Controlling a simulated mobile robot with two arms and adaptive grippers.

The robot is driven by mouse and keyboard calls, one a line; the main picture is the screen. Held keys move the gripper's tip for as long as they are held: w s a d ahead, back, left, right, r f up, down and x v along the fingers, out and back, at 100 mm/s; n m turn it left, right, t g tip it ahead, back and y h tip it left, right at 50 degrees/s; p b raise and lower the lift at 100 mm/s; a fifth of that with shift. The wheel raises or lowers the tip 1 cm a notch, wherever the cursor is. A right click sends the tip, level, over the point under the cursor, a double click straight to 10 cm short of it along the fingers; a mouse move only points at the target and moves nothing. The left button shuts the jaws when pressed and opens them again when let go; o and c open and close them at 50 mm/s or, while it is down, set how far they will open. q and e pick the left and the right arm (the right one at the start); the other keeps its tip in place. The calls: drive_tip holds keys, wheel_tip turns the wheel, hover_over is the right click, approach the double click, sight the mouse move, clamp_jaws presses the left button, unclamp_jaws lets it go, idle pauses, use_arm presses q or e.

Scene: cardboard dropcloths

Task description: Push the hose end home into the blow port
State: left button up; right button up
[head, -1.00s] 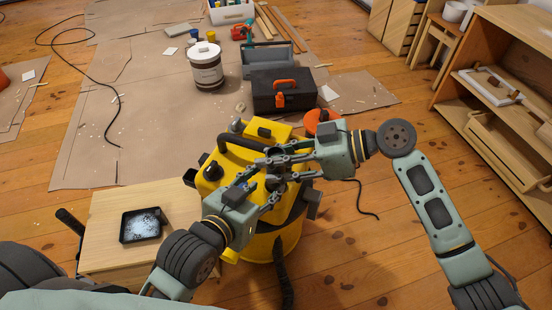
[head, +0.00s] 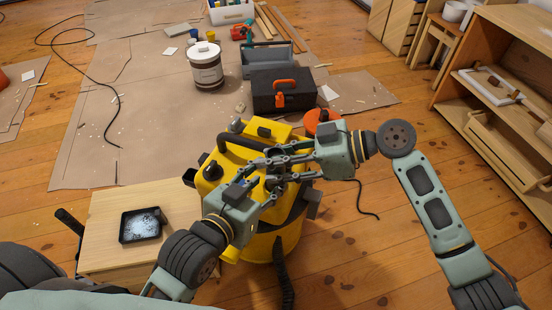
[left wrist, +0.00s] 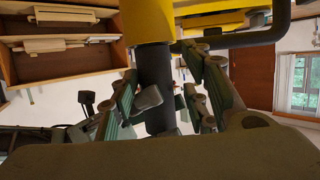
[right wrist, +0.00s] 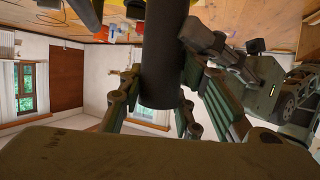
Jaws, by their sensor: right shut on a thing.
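The yellow vacuum (head: 292,240) stands upright on the floor below both grippers. My right gripper (head: 272,166) is shut on a dark tube, which shows between its fingers in the right wrist view (right wrist: 163,55). My left gripper (head: 268,188) is open just in front of it, its fingers on either side of a dark tube (left wrist: 155,70). In the left wrist view this tube meets a yellow part (left wrist: 148,20). The fingers hide the tube in the head view. I cannot make out the blow port or how far the hose end is in.
A black toolbox (head: 284,97) with an orange handle stands behind the vacuum, near a white bucket (head: 206,72). A wooden table (head: 98,262) with a black tray (head: 141,225) is at left. A black hose (head: 283,285) trails in front. Shelving (head: 500,110) is at right.

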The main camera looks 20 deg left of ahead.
use_arm(q)
drive_tip(key=shift+w+d+t, duration=0.1)
drive_tip(key=shift+w+t, duration=0.15)
drive_tip(key=shift+t, duration=0.05)
idle(0.5)
drive_tip(key=shift+s+r, duration=0.2)
idle(0.8)
drive_tip(key=shift+w+r, duration=0.2)
drive_tip(key=shift+w, duration=0.1)
idle(2.5)
drive_tip(key=shift+w+d+t+b, duration=0.15)
drive_tip(key=shift+w+t+b, duration=0.05)
drive_tip(key=shift+t+b, duration=0.25)
idle(0.6)
drive_tip(key=shift+s+r+g, duration=0.1)
drive_tip(key=shift+s+g, duration=0.05)
drive_tip(key=shift+g, duration=0.1)
idle(0.5)
idle(1.7)
